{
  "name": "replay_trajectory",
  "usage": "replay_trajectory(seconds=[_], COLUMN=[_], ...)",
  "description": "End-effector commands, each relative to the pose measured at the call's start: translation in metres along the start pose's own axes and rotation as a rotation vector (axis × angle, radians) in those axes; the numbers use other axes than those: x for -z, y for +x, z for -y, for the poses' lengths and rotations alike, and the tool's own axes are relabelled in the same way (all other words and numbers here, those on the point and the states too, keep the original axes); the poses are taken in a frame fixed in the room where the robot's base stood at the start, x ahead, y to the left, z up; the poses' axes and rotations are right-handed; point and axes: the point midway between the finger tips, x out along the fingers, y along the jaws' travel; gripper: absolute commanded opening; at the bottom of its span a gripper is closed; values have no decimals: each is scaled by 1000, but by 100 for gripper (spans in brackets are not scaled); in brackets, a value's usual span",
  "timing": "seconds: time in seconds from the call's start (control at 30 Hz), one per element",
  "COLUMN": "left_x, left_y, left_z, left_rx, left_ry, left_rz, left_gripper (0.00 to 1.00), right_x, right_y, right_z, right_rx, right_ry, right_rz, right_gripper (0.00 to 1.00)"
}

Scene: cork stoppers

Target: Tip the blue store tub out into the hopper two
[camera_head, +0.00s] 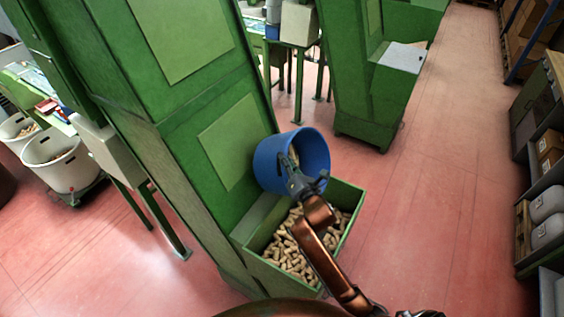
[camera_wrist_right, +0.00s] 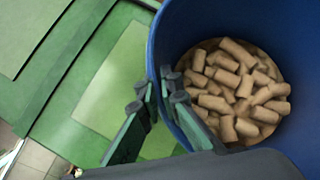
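The blue tub (camera_head: 313,153) is held above the green hopper (camera_head: 345,234), tilted with its mouth turned partly toward me. My right gripper (camera_head: 293,170) is shut on the tub's rim. In the right wrist view the fingers (camera_wrist_right: 158,98) pinch the blue wall (camera_wrist_right: 167,45), one on each side. Corks (camera_wrist_right: 235,90) lie inside the tub in that view. The hopper is an open box at the foot of a green machine and holds many corks (camera_head: 290,247). Whether this is hopper two cannot be read. My left gripper is not in view.
The tall green machine (camera_head: 185,110) stands directly left of and behind the tub. Another green machine (camera_head: 370,80) is farther back. White tubs (camera_head: 62,165) with corks stand at left. Shelves (camera_head: 545,150) line the right edge. The red floor right of the hopper is clear.

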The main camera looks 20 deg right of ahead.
Motion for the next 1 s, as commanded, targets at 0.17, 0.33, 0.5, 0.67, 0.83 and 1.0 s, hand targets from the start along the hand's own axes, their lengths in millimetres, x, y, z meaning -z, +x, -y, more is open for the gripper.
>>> replay_trajectory(seconds=[0.17,0.33,0.5,0.67,0.83,1.0], left_x=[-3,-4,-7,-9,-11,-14], left_y=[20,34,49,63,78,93], left_z=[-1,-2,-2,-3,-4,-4], left_rx=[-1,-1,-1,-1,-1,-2], left_ry=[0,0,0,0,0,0], left_rz=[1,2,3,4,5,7], left_gripper=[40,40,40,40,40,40], right_x=[1,1,-1,-4,-8,-11], right_y=[-6,-12,-20,-29,-40,-50], right_z=[5,10,17,24,30,37], right_rx=[-28,-48,-71,-99,-133,-163], right_ry=[24,48,72,106,141,175], right_rz=[31,57,86,121,159,196], right_gripper=[0,0,0,0,0,0])
